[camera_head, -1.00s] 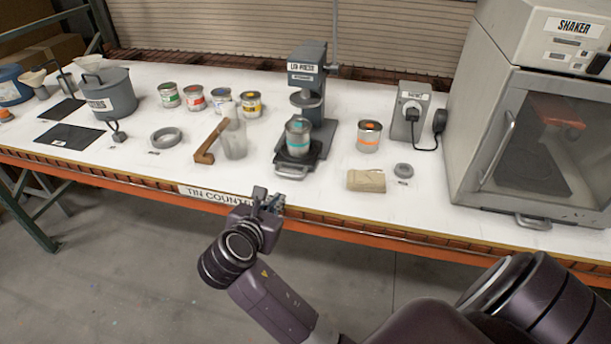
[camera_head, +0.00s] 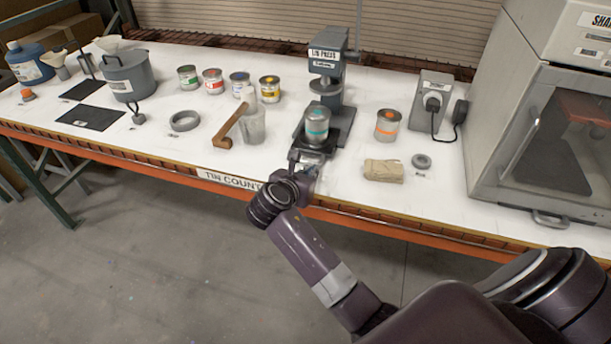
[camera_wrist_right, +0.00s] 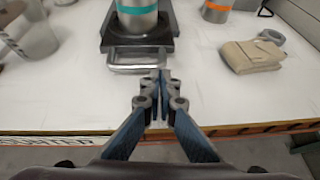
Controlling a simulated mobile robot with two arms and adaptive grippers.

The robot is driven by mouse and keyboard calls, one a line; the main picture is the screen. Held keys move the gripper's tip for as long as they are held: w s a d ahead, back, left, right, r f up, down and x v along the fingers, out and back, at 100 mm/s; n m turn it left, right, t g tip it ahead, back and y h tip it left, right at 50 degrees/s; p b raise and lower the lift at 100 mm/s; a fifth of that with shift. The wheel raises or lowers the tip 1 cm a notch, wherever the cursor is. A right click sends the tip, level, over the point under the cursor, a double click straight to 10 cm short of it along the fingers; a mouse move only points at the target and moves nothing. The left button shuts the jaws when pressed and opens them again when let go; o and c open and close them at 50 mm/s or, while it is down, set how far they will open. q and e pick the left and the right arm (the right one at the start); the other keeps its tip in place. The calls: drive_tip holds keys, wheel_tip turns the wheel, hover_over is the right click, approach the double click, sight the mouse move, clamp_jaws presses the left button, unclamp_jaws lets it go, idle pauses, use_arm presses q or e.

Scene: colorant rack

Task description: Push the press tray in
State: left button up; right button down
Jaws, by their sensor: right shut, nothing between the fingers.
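The tin press (camera_head: 327,75) stands on the white counter. Its dark press tray (camera_head: 334,138) sticks out at the front and bears a silver tin with a teal band (camera_head: 317,127). In the right wrist view the tray (camera_wrist_right: 112,42) has a silver handle (camera_wrist_right: 125,66) at its front edge, and the tin (camera_wrist_right: 138,15) stands on it. My right gripper (camera_head: 306,160) is shut and empty, low over the counter in front of the tray. In the wrist view its fingertips (camera_wrist_right: 160,76) are close to the handle's right end; contact cannot be told. My left gripper is not in view.
An orange-banded tin (camera_head: 387,126), a tan cloth bundle (camera_head: 383,171) and a grey ring (camera_head: 421,161) lie to the right. A clear cup (camera_head: 252,126) and a wooden piece (camera_head: 229,128) are left of the press. The shaker (camera_head: 487,130) stands far right.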

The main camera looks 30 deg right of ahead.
sight(323, 147)
drive_tip(key=shift+w+d+f, duration=0.1)
drive_tip(key=shift+w+d, duration=0.25)
drive_tip(key=shift+d, duration=0.1)
drive_tip(key=w+d+p, duration=0.1)
drive_tip(key=w+d, duration=0.2)
drive_tip(key=w+d+p, duration=0.1)
drive_tip(key=w+d, duration=0.1)
drive_tip(key=d, duration=0.2)
drive_tip(key=shift+w, duration=0.4)
drive_tip(key=shift+p, duration=0.3)
